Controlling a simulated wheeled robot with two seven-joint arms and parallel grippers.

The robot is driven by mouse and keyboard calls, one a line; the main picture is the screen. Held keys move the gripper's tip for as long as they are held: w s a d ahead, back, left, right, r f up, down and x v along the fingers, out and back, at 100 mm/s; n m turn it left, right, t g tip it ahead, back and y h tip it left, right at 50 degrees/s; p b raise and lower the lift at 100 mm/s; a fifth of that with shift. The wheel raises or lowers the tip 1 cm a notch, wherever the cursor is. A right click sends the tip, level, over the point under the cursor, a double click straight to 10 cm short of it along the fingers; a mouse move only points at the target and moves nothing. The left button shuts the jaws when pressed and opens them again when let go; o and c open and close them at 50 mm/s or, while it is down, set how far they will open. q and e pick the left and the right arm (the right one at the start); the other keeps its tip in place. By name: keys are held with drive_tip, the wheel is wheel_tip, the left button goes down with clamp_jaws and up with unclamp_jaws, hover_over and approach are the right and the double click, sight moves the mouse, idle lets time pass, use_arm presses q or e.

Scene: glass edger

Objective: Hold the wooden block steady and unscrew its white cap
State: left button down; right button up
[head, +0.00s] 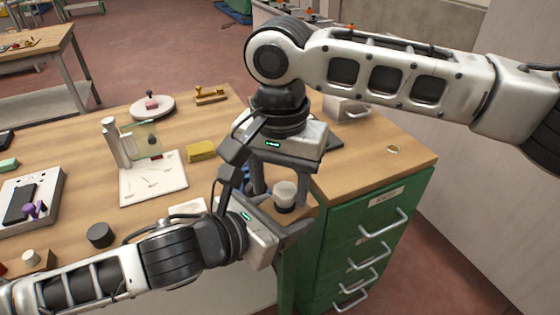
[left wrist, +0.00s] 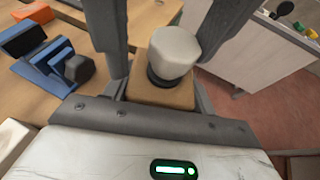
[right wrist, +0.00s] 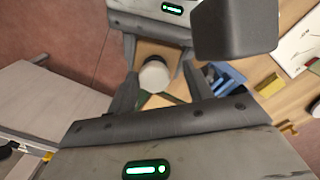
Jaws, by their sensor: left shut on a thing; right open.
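The wooden block (left wrist: 160,97) with its pale white cap (head: 286,192) is near the table's corner beside the green cabinet. The cap points up, with a dark ring under it. My left gripper (head: 284,220) is shut on the block, its fingers on either side, in the left wrist view. My right gripper (right wrist: 160,78) is above, pointing down, its open fingers on either side of the cap (right wrist: 153,76). Gaps show between cap and fingers in the right wrist view. The block's underside is hidden.
A blue holder (left wrist: 50,65) stands close beside the block. A yellow sponge (head: 201,151), a white board (head: 140,190) and a dark cylinder (head: 100,235) lie further left on the table. The green drawer cabinet (head: 345,222) stands at right, its wooden top mostly clear.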

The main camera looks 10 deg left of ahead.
drive_tip(key=shift+f, duration=0.4)
drive_tip(key=c, duration=1)
drive_tip(key=n, duration=0.3)
drive_tip(key=shift+s+a+r, duration=0.1)
drive_tip(key=shift+s+a, duration=0.05)
drive_tip(key=o, duration=1.1)
